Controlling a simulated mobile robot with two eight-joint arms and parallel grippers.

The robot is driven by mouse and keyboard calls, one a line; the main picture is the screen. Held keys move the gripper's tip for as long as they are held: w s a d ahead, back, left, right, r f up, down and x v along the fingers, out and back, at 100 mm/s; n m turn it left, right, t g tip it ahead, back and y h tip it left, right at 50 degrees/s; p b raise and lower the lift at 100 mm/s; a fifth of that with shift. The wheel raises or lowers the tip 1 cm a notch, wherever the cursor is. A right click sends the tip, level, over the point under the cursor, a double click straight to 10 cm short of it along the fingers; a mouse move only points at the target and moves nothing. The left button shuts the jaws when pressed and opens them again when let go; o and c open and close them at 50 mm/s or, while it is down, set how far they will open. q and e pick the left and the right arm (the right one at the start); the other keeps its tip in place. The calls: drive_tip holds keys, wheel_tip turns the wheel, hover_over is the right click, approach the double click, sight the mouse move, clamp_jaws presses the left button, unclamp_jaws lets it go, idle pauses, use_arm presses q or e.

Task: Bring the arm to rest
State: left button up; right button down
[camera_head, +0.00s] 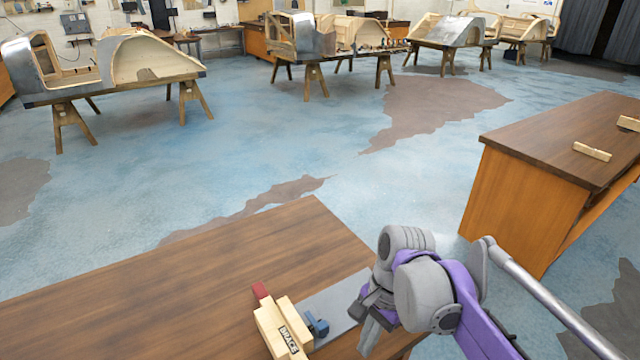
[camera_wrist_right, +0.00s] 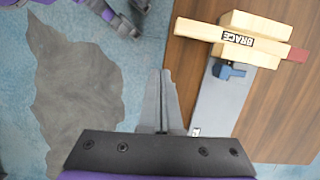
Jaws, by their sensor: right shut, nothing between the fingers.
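My right arm comes in from the lower right of the head view. Its gripper (camera_head: 372,318) hangs over the right edge of the near brown table (camera_head: 200,265). In the right wrist view the right gripper (camera_wrist_right: 163,75) has its two fingers together with nothing between them. It is apart from the wooden block marked BRACE (camera_wrist_right: 232,40), which lies on the table; the block also shows in the head view (camera_head: 280,325). My left gripper is not in the head view.
A grey plate (camera_head: 335,305) and a blue clamp-like piece (camera_head: 317,324) lie beside the block, which has a red end (camera_head: 261,291). A second wooden bench (camera_head: 555,140) stands at the right with wooden pieces on it. Body frames on trestles stand behind; open floor lies between.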

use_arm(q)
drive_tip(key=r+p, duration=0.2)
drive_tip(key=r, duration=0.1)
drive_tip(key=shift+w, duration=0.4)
use_arm(e)
drive_tip(key=s+d+f+n+t+h, duration=0.2)
drive_tip(key=s+d+f+n+t, duration=0.4)
drive_tip(key=s+d+n, duration=0.3)
drive_tip(key=shift+s+f+n+t, duration=0.4)
drive_tip(key=shift+s+n+t, duration=0.1)
drive_tip(key=shift+s+n, duration=0.3)
